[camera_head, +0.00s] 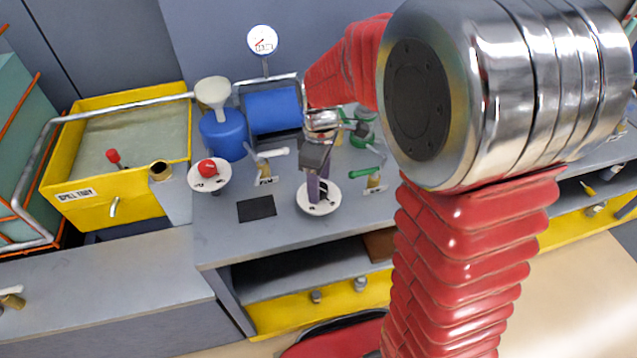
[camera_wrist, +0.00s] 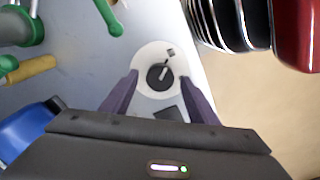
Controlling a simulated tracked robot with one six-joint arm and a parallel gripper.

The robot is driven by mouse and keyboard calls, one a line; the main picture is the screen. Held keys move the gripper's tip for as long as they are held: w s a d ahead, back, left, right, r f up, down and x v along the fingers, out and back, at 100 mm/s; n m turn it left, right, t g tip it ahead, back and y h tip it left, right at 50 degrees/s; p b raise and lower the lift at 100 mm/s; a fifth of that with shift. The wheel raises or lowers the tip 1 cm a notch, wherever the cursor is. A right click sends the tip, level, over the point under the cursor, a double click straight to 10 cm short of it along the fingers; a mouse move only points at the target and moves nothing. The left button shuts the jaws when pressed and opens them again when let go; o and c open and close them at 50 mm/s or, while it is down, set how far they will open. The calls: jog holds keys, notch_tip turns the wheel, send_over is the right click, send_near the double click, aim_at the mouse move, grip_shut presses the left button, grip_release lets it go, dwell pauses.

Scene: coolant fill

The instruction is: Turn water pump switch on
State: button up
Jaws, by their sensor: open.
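The switch is a round white plate (camera_head: 318,208) with a black rotary knob, on the grey bench top. In the wrist view the plate (camera_wrist: 154,52) shows whole and the black knob (camera_wrist: 157,79) has a pale pointer line slanting to the upper right, towards a small dark mark on the plate. My gripper (camera_head: 318,188) points down over the switch in the head view. In the wrist view its two purple fingers (camera_wrist: 160,80) are apart, one on each side of the knob. I cannot tell whether they touch it. My fingers partly hide the knob in the head view.
A white plate with a red button (camera_head: 208,169) sits to the left, near a yellow tank (camera_head: 110,205). Green-handled valve (camera_head: 368,172), white-handled valve (camera_head: 268,153), blue pump (camera_head: 272,110) and gauge (camera_head: 263,41) stand close around. A black square (camera_head: 257,208) lies flat on the bench.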

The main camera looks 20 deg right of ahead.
jog(key=shift+f, duration=0.55)
jog(key=shift+c, duration=0.6)
jog(key=c, duration=0.9)
